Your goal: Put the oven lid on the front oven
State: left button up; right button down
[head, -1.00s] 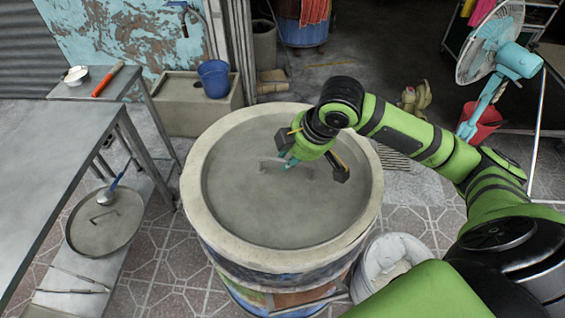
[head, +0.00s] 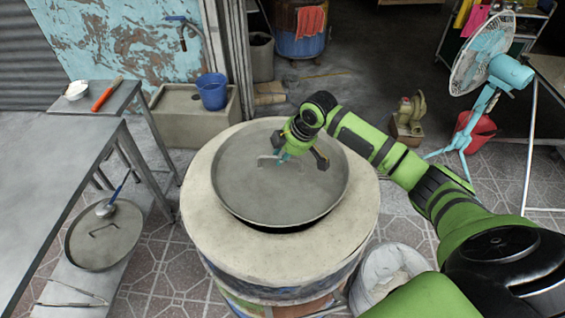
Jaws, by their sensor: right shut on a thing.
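The oven lid (head: 265,197) is a round grey metal disc with a bar handle. It is over the top of the barrel oven (head: 210,235), which has a wide pale rim. The lid sits towards the back of the rim, and a dark gap shows under its front edge. I cannot tell whether it touches the oven. My right gripper (head: 296,156) is shut on the lid's handle, and the gripper partly hides the handle. My left gripper is not in view.
A second round lid (head: 90,250) with a ladle lies on a low shelf at left, below the grey table (head: 40,170). A white bucket (head: 378,290) stands close to the oven's right side. A fan (head: 490,70) and red bucket (head: 478,132) are at back right.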

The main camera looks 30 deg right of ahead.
aim_at(283, 169)
notch_tip(283, 169, down, 3)
jog(key=shift+r+p, duration=0.1)
jog(key=shift+p, duration=0.45)
jog(key=shift+w+f, duration=0.1)
jog(key=shift+f, duration=0.4)
jog(key=c, duration=1.2)
grip_release()
jog(key=shift+f, duration=0.1)
jog(key=b+v, duration=0.1)
jog(key=v, duration=1.1)
